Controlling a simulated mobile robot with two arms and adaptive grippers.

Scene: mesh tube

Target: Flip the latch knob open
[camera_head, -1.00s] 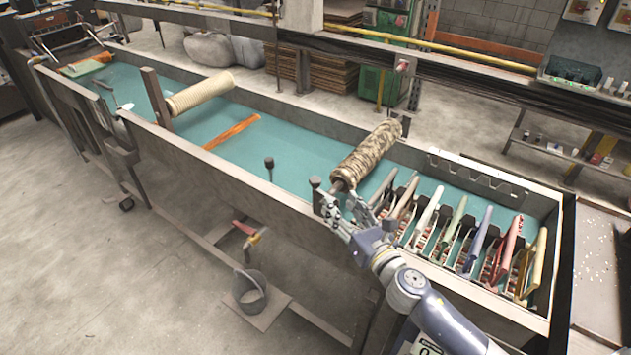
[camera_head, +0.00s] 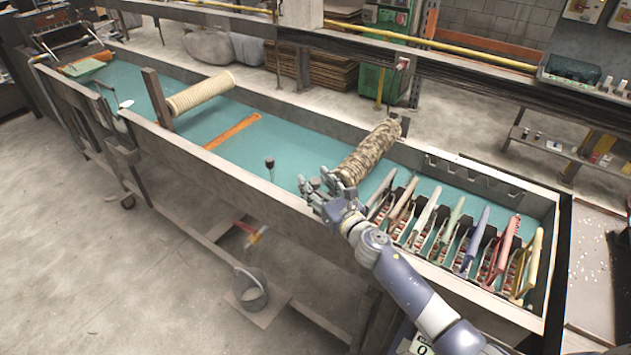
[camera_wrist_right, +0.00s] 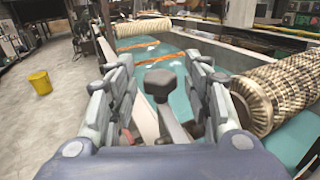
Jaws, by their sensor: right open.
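The latch knob (camera_head: 315,184) is a dark block-shaped knob on a stem, by the near wall of the trough at the near end of the patterned mesh roller (camera_head: 366,152). In the right wrist view the knob (camera_wrist_right: 160,83) stands between the two spread fingers, with gaps on both sides. My right gripper (camera_head: 318,188) is open around it and holds nothing; the fingers partly hide the knob in the head view. The roller also shows at the right of the right wrist view (camera_wrist_right: 275,95). My left gripper is not in view.
A second dark knob on a post (camera_head: 269,163) stands to the left. A row of coloured-handled tools (camera_head: 460,225) sits in the trough right of my arm. A cream roller (camera_head: 200,92) and an orange bar (camera_head: 232,132) lie farther left. The trough's near wall (camera_head: 225,178) runs beside my gripper.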

